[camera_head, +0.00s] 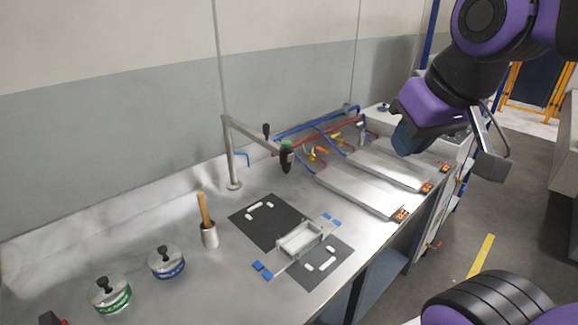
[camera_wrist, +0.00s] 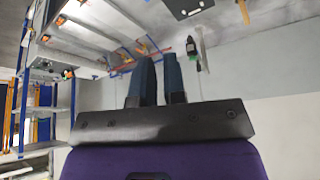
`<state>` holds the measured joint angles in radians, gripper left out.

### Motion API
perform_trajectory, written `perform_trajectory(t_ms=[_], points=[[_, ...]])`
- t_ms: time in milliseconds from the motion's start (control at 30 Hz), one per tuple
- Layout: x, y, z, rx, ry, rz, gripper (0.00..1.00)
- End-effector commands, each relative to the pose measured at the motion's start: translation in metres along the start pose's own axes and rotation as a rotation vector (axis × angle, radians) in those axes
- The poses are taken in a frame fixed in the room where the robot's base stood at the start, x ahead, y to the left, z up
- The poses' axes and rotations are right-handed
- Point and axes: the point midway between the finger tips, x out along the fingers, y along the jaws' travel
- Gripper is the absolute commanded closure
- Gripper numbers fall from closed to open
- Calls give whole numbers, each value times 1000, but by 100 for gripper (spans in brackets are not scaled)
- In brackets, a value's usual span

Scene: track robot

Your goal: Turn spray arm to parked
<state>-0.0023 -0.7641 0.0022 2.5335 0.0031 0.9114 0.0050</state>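The spray arm (camera_head: 255,135) is a grey bar on an upright post at the back of the steel bench. It reaches out to the right over the bench, and a dark spray head (camera_head: 286,157) hangs at its free end. A small black knob stands on the bar near that end. In the wrist view, the spray head (camera_wrist: 191,47) shows upside down, just right of the fingers. My gripper (camera_head: 405,138) is up over the right part of the bench, well apart from the spray arm. Its two dark blue fingers (camera_wrist: 158,62) have a narrow empty gap between them.
Flat metal plates (camera_head: 360,192) with orange-marked ends lie right of the spray arm, before red and blue pipes (camera_head: 310,125). A black mat (camera_head: 265,235) with a small metal fixture, a cup (camera_head: 209,236) with a wooden handle, and two knobbed round lids (camera_head: 110,295) stand at the left.

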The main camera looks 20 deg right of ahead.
Motion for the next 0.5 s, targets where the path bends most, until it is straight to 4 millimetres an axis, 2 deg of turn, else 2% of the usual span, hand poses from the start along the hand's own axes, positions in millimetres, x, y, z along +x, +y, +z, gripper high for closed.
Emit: perform_trajectory(t_ms=[33,133,500], points=[[1,0,-1,5,-4,-2,77],[4,-3,-5,35,-31,-17,54],[39,-34,-46,351,-291,-173,54]])
